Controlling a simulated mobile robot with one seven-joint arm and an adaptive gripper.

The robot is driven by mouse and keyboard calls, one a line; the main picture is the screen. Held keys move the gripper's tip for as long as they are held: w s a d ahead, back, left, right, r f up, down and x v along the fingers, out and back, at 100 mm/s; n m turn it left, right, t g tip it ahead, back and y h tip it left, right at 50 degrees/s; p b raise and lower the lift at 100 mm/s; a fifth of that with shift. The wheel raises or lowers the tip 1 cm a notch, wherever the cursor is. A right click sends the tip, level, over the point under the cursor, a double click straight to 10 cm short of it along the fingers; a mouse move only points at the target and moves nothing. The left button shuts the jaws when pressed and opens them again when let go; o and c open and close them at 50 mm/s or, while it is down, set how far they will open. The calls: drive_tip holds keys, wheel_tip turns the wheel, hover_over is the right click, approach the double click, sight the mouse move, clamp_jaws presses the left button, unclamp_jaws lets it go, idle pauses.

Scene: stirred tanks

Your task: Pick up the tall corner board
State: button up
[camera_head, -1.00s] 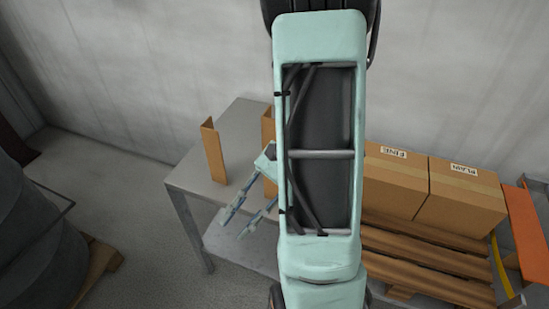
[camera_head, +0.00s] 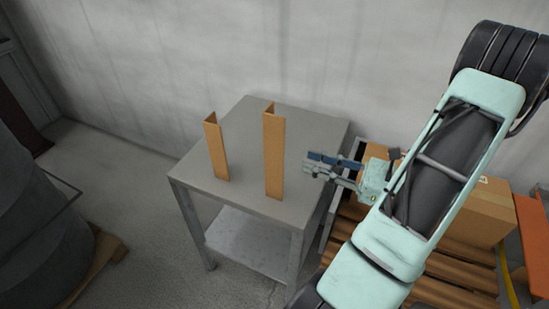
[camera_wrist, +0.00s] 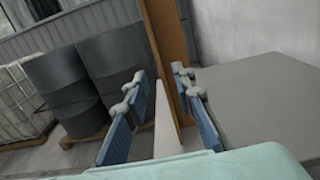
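The tall corner board (camera_head: 273,155) is a brown angled strip standing upright on the grey table (camera_head: 240,196). A shorter brown corner board (camera_head: 216,152) stands upright to its left. My gripper (camera_head: 309,164) is just right of the tall board, its fingers pointing left towards it with a small gap between. The fingers are open and empty. In the wrist view, the tall board (camera_wrist: 165,45) rises between the two blue-padded fingers of my gripper (camera_wrist: 158,78) and appears beyond their tips. Its upper end is out of that view.
Cardboard boxes (camera_head: 484,218) stand on a wooden pallet (camera_head: 440,290) at the right, partly hidden by my arm. Dark drums (camera_wrist: 65,85) show in the wrist view. A wall (camera_head: 330,50) is behind the table. The table top around the boards is clear.

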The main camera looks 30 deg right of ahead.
sight(278, 157)
drive_tip(key=x, duration=0.9)
drive_tip(key=shift+w+a, duration=0.2)
drive_tip(key=shift+a, duration=0.2)
drive_tip(key=shift+r, duration=0.1)
clamp_jaws()
